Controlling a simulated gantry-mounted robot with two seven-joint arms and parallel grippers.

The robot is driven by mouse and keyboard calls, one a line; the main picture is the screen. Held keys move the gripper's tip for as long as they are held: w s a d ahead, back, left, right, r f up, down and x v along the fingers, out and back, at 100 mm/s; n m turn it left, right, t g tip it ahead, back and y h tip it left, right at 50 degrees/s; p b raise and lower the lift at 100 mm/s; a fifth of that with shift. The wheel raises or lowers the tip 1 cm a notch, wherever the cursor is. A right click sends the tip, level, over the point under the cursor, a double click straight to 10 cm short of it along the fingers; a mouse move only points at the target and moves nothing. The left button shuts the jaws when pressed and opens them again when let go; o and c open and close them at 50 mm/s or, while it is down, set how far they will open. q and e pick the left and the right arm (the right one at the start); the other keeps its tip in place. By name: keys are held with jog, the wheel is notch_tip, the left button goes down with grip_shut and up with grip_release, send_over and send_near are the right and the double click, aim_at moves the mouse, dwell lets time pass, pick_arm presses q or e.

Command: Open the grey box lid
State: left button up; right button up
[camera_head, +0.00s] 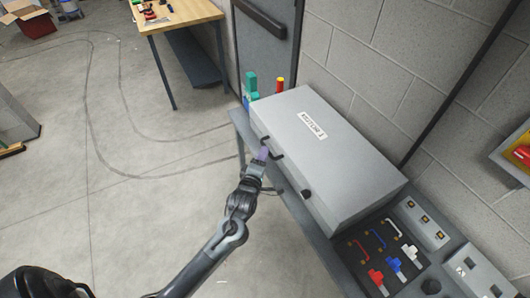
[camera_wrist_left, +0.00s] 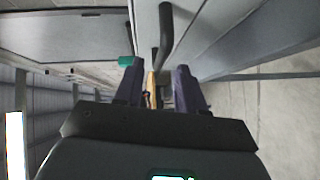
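The grey box (camera_head: 325,145) stands on a bench against the block wall, with a white label on its sloped lid (camera_head: 345,150). The lid looks shut. A dark bar handle (camera_head: 277,156) is on its front side. My left gripper (camera_head: 263,153) is at this handle, in front of the box. In the left wrist view, the handle (camera_wrist_left: 166,35) runs down toward the gap between the two fingers (camera_wrist_left: 158,90). The fingers are apart, with space beside the bar; I cannot tell whether either touches it. My right gripper is not in view.
A dark round knob (camera_head: 306,194) sticks out of the box's front. Right of the box is a panel (camera_head: 385,250) with coloured handles and connectors. Green and red-yellow items (camera_head: 280,85) stand behind its left end. The floor (camera_head: 130,200) in front is clear.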

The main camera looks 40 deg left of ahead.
pick_arm(q)
jog(key=shift+x, duration=1.6)
grip_shut()
